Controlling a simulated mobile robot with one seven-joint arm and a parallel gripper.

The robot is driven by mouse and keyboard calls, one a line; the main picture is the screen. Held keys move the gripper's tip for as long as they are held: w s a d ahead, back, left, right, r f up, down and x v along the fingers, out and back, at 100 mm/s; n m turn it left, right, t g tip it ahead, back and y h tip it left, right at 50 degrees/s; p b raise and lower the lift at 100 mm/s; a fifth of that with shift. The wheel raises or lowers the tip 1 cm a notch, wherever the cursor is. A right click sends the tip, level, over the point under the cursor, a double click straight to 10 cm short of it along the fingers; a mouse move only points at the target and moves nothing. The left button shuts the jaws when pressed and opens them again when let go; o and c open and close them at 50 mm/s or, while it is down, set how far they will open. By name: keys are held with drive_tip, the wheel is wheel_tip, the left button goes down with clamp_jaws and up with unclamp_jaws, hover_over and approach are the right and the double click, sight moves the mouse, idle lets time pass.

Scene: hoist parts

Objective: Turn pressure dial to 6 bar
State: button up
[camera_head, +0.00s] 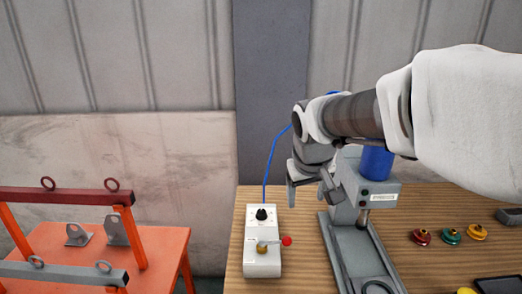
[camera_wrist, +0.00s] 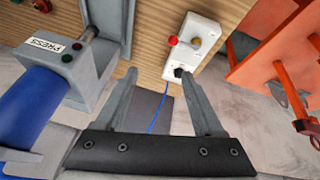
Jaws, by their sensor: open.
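The pressure dial (camera_head: 262,214) is a small black knob on a pale scale at the far end of a white control box (camera_head: 263,267). In the wrist view the dial (camera_wrist: 180,72) is beside the tip of the right finger. The pointer and scale numbers are too small to read. My gripper (camera_head: 314,199) is open and empty, above and to the right of the dial in the head view. In the wrist view the fingers of my gripper (camera_wrist: 159,68) are spread wide. I cannot tell whether the finger touches the dial.
A lever with a red ball (camera_head: 286,240) stands on the same box, and a blue hose (camera_head: 270,165) runs from behind it. A grey press (camera_head: 378,192) stands close on the right. Coloured knobs (camera_head: 450,236) lie farther right. An orange table (camera_head: 160,250) is at left.

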drive_tip(key=w+a+f+p, duration=0.2)
drive_tip(key=w+a+p, duration=0.15)
drive_tip(key=w, duration=0.65)
drive_tip(key=n+y+p, duration=0.1)
drive_tip(key=y+p, duration=0.1)
approach(262, 211)
drive_tip(key=shift+g, duration=0.4)
drive_tip(key=x, duration=0.2)
drive_tip(key=p+x, duration=0.1)
drive_tip(key=x, duration=0.5)
drive_tip(key=shift+w, duration=0.45)
drive_tip(key=shift+c, duration=0.2)
clamp_jaws()
